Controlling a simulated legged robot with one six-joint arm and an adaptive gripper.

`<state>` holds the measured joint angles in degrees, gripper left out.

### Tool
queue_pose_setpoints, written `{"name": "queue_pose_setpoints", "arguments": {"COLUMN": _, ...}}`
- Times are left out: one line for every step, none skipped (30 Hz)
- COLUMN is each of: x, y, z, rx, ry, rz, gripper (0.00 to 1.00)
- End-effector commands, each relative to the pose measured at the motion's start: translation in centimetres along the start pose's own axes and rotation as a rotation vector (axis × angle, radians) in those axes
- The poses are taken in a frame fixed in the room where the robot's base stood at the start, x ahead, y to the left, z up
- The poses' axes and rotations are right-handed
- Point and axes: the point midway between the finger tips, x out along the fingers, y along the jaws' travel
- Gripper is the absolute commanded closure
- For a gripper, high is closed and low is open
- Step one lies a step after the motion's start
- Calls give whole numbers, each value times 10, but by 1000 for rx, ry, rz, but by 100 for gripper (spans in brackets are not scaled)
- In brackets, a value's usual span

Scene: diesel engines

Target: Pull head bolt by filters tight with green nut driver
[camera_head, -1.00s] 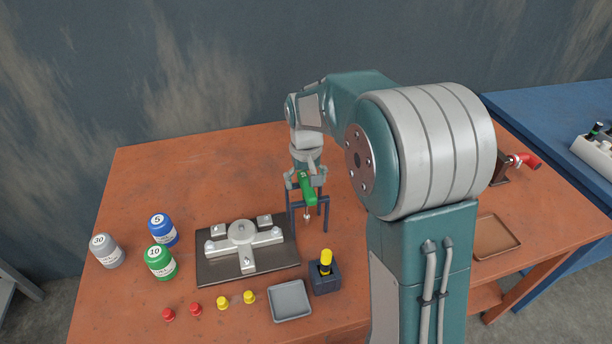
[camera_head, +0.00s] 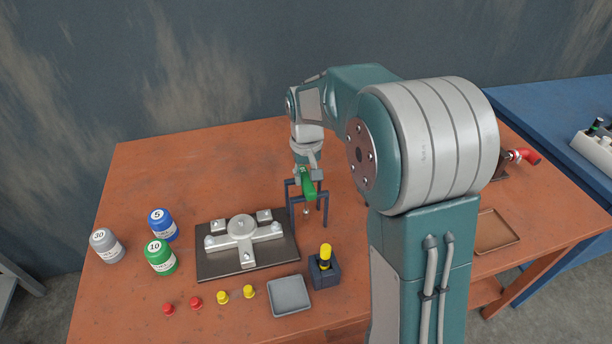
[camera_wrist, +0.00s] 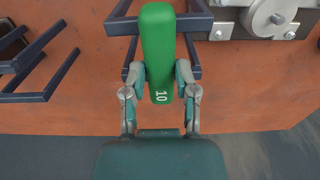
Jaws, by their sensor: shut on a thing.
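The green nut driver (camera_head: 308,186) stands roughly upright in a dark blue wire-frame rack (camera_head: 325,206). Its metal tip shows below the handle, inside the rack. My gripper (camera_head: 307,177) is shut on its handle from above. In the wrist view my gripper (camera_wrist: 163,78) has one finger on each side of the driver (camera_wrist: 159,40), which is marked 10. I cannot make out a head bolt or filters with certainty.
Left of the rack, a dark plate (camera_head: 278,257) bears a grey three-armed part (camera_head: 240,235). Numbered jars (camera_head: 161,258), red and yellow caps (camera_head: 222,297), a grey tray (camera_head: 290,310) and a dark holder with a yellow-handled tool (camera_head: 325,272) stand nearby. The table's back left is clear.

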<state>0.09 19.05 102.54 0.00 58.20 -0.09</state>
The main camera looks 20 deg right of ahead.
Motion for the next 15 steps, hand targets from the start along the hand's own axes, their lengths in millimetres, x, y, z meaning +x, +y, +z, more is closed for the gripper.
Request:
{"name": "queue_pose_setpoints", "arguments": {"x": 3, "y": 0, "z": 1, "rx": 0, "ry": -5, "rz": 0, "gripper": 100}}
{"name": "queue_pose_setpoints", "arguments": {"x": 3, "y": 0, "z": 1, "rx": 0, "ry": -6, "rz": 0, "gripper": 100}}
{"name": "queue_pose_setpoints", "arguments": {"x": 3, "y": 0, "z": 1, "rx": 0, "ry": -6, "rz": 0, "gripper": 100}}
{"name": "queue_pose_setpoints", "arguments": {"x": 4, "y": 0, "z": 1, "rx": 0, "ry": -7, "rz": 0, "gripper": 100}}
{"name": "queue_pose_setpoints", "arguments": {"x": 4, "y": 0, "z": 1, "rx": 0, "ry": -7, "rz": 0, "gripper": 100}}
{"name": "queue_pose_setpoints", "arguments": {"x": 4, "y": 0, "z": 1, "rx": 0, "ry": -7, "rz": 0, "gripper": 100}}
{"name": "queue_pose_setpoints", "arguments": {"x": 4, "y": 0, "z": 1, "rx": 0, "ry": -7, "rz": 0, "gripper": 100}}
{"name": "queue_pose_setpoints", "arguments": {"x": 3, "y": 0, "z": 1, "rx": 0, "ry": -7, "rz": 0, "gripper": 100}}
{"name": "queue_pose_setpoints", "arguments": {"x": 2, "y": 0, "z": 1, "rx": 0, "ry": -7, "rz": 0, "gripper": 100}}
{"name": "queue_pose_setpoints", "arguments": {"x": 0, "y": 0, "z": 1, "rx": 0, "ry": -7, "rz": 0, "gripper": 100}}
{"name": "queue_pose_setpoints", "arguments": {"x": -2, "y": 0, "z": 1, "rx": 0, "ry": -6, "rz": 0, "gripper": 100}}
{"name": "queue_pose_setpoints", "arguments": {"x": -6, "y": 0, "z": 1, "rx": 0, "ry": -5, "rz": 0, "gripper": 100}}
{"name": "queue_pose_setpoints", "arguments": {"x": -9, "y": 0, "z": 1, "rx": 0, "ry": -5, "rz": 0, "gripper": 100}}
{"name": "queue_pose_setpoints", "arguments": {"x": -12, "y": 0, "z": 1, "rx": 0, "ry": -5, "rz": 0, "gripper": 100}}
{"name": "queue_pose_setpoints", "arguments": {"x": -15, "y": 0, "z": 0, "rx": 0, "ry": -4, "rz": 0, "gripper": 100}}
